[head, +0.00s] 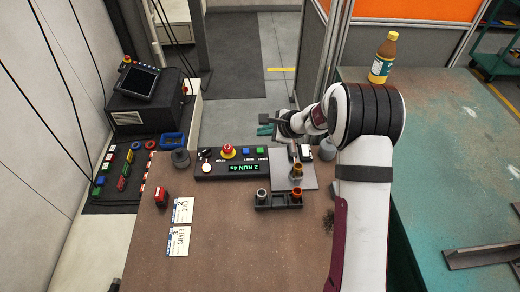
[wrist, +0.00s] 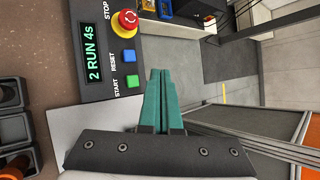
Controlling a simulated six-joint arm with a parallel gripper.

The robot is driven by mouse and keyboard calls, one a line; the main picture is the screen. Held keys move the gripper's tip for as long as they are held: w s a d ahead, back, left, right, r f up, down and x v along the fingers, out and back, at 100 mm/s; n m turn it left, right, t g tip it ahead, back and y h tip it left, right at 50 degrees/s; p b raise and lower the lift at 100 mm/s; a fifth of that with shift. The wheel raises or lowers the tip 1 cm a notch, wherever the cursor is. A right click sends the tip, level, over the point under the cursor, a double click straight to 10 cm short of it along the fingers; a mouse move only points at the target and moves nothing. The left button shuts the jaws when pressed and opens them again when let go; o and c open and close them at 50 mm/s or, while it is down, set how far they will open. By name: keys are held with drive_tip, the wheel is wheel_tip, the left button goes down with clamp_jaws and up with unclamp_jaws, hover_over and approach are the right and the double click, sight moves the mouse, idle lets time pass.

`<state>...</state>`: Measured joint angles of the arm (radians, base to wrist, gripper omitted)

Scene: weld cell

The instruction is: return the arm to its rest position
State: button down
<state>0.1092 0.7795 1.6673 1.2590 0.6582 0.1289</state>
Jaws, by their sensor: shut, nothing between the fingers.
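My gripper (head: 262,131) has teal fingers, and in the head view it is above the far edge of the brown table (head: 225,240), pointing left. In the wrist view my gripper (wrist: 161,75) has its two fingers pressed together with nothing between them. My white and black arm reaches from the lower right of the head view and hides part of the table.
A control box (head: 205,177) with an emergency stop (head: 228,152) and a display reading "2 RUN 4s" is near the gripper. A grey plate (head: 307,175) and a dark tray (head: 278,206) holding fittings lie closer. A bottle (head: 382,62) stands at right.

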drive_tip(key=s+a+r+n+g, duration=0.2)
drive_tip(key=s+r+n, duration=0.2)
drive_tip(key=s+r, duration=0.5)
drive_tip(key=s+a+r+n+g, duration=0.2)
drive_tip(key=s+r+n, duration=0.25)
drive_tip(key=s, duration=0.95)
drive_tip(key=s+d+f+n+g+h, duration=0.1)
drive_tip(key=s+d+n+h, duration=0.1)
drive_tip(key=s, duration=0.7)
drive_tip(key=s+d+n+g+h, duration=0.2)
drive_tip(key=s+d, duration=0.2)
drive_tip(key=s, duration=0.6)
drive_tip(key=shift+s+d+f, duration=0.25)
drive_tip(key=shift+d+f, duration=0.05)
drive_tip(key=shift+f, duration=0.05)
